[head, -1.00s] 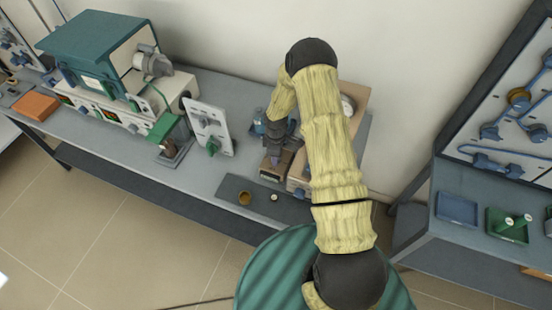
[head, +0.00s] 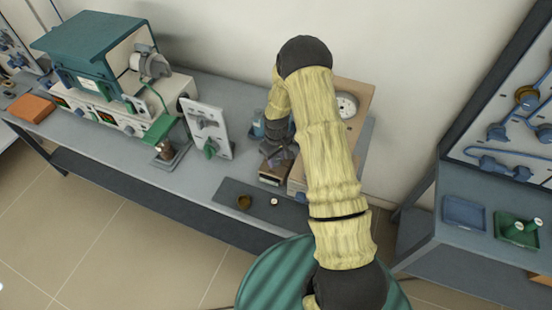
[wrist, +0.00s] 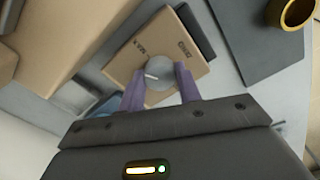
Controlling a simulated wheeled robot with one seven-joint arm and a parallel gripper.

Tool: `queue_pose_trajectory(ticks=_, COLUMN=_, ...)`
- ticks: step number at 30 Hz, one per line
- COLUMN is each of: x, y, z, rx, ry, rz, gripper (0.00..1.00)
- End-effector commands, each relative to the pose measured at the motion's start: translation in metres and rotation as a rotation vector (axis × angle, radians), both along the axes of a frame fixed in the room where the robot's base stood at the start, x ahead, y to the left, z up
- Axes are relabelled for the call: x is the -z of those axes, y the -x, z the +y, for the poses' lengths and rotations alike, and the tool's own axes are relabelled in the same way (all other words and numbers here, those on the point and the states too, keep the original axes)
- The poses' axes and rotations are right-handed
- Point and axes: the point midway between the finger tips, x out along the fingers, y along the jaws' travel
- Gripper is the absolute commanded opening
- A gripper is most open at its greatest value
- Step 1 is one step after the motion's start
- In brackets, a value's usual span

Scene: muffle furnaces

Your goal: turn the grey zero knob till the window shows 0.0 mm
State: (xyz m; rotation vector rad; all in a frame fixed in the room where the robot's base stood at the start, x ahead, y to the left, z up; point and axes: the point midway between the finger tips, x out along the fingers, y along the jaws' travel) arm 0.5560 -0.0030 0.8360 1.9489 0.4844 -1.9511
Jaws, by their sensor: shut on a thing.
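The round grey knob (wrist: 160,93) shows in the wrist view with a short white mark on its top. It sits on the tan face of a small box (wrist: 122,62). My gripper (wrist: 159,72) is shut on the knob, one purple finger on each side. In the head view my gripper (head: 279,155) is over the same box (head: 272,175) on the bench, and the knob is hidden.
A larger tan cabinet (head: 357,88) with a dial stands behind my arm. A white panel (head: 207,120) and a teal furnace (head: 90,50) stand farther left.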

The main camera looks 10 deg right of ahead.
Motion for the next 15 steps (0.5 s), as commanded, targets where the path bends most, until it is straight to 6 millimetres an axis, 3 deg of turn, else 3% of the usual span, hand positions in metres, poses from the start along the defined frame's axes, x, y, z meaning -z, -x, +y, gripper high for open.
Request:
queue_pose_trajectory(ticks=11, x=-0.0018, y=-0.0023, z=0.0014, rx=0.003, ry=-0.001, rz=-0.007, gripper=0.11)
queue_pose_trajectory(ticks=12, x=-0.0018, y=-0.0022, z=0.0014, rx=0.003, ry=-0.001, rz=-0.006, gripper=0.40)
queue_pose_trajectory(ticks=15, x=-0.0015, y=-0.0018, z=0.0012, rx=0.003, ry=-0.001, rz=-0.005, gripper=0.56)
